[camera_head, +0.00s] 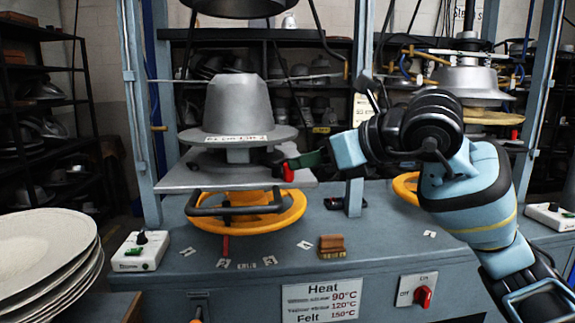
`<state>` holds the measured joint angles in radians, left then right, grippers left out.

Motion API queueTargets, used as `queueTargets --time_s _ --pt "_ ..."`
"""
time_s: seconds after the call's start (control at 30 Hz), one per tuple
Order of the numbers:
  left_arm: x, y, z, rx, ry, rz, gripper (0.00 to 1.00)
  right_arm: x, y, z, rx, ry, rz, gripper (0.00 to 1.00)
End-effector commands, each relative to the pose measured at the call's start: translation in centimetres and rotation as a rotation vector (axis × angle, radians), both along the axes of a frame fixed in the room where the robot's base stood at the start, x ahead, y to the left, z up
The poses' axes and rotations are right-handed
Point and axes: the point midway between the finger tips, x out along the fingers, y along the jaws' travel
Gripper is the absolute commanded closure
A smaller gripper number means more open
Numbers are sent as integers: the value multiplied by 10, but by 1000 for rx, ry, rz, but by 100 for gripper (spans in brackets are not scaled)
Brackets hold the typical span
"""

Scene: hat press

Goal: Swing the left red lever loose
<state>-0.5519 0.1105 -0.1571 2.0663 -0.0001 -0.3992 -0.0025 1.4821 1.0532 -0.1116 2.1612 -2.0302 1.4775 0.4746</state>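A small red lever piece (288,172) shows at the right side of the left press, by the edge of its grey plate (240,180). My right arm reaches in from the right, and the tip of my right gripper (292,158) is close beside this red piece. I cannot tell whether it touches it, or how far the fingers are apart. Another thin red piece (225,245) hangs under the yellow handwheel (262,222) of the left press. My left gripper is not in view.
A grey hat form (238,104) stands on the press above the plate. A second press (468,84) stands behind my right arm.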

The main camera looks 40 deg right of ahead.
Motion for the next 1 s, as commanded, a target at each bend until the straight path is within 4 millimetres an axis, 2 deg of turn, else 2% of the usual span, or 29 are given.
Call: queueTargets --time_s 0.1,0.33,0.5,0.73,0.77,1.0 --pt "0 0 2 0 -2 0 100 17 4 -7 2 1 3 61" --pt "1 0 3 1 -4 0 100 43 9 -18 1 0 3 61" --pt "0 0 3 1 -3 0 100 50 11 -21 0 -1 2 61" --pt "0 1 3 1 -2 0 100 51 11 -22 -1 0 3 61" --pt "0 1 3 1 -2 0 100 51 11 -22 -1 0 3 62" --pt "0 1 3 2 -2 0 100 51 11 -22 -1 0 3 93"
